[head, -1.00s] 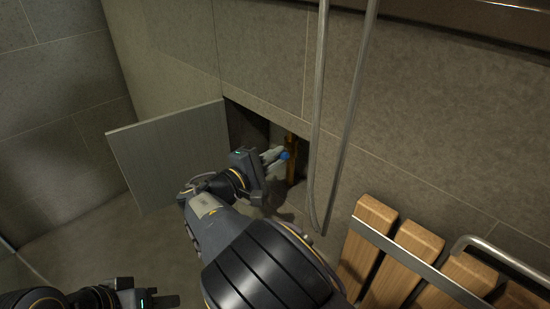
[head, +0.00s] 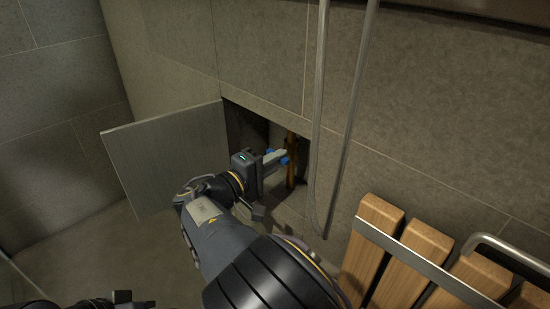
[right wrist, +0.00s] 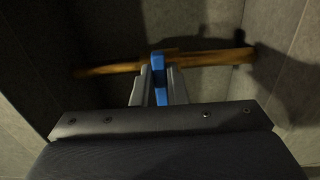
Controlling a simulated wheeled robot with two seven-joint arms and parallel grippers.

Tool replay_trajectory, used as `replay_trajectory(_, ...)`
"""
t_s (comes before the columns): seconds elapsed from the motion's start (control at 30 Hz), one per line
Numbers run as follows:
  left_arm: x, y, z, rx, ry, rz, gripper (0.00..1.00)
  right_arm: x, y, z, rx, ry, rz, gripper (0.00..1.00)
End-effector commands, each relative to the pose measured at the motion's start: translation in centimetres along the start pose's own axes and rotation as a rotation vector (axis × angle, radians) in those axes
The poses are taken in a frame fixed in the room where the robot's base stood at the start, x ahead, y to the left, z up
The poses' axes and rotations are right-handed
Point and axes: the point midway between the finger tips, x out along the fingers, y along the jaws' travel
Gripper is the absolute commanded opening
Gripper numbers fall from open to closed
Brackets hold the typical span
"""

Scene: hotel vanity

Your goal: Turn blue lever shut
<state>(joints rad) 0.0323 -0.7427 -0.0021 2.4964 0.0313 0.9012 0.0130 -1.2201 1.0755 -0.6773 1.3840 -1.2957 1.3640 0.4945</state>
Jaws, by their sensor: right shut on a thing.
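The blue lever (head: 285,161) sits on a brass pipe (head: 292,175) inside an open wall recess. In the right wrist view the lever (right wrist: 158,66) is a narrow blue bar in front of the pipe (right wrist: 212,59), which runs roughly across the picture. My right gripper (head: 276,157) reaches into the recess and is shut on the lever, with a pale finger on each side of it. My left gripper (head: 136,304) shows only partly at the bottom left edge, away from the recess; its jaws are unclear.
A grey access door (head: 165,155) stands open left of the recess. A long metal bar (head: 338,130) hangs in front of the wall right of the opening. A wooden slatted seat (head: 395,255) with metal rails is at the lower right. Floor at left is clear.

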Motion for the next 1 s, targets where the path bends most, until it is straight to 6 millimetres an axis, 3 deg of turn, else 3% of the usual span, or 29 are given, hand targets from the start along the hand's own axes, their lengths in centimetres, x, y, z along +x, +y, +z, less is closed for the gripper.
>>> replay_trajectory(0.17,-0.1,0.0,0.0,0.0,0.0,0.0,0.36,-0.1,0.5,-0.3,0.009,0.012,0.006,0.0)
replay_trajectory(0.2,-0.1,0.0,0.0,0.0,0.0,0.0,0.36,-0.1,0.5,-0.3,0.009,0.011,0.005,0.18)
replay_trajectory(0.33,0.0,0.0,0.0,0.0,0.0,0.0,0.36,-0.1,0.4,-0.2,0.006,0.009,0.004,0.35)
replay_trajectory(0.67,-0.2,0.1,-0.1,0.0,0.0,0.0,0.36,-0.4,0.3,-0.2,0.002,0.006,0.003,0.35)
replay_trajectory(1.0,-2.1,1.0,-1.1,0.0,0.0,0.0,0.36,-5.7,0.6,-0.2,0.001,0.009,0.004,0.35)
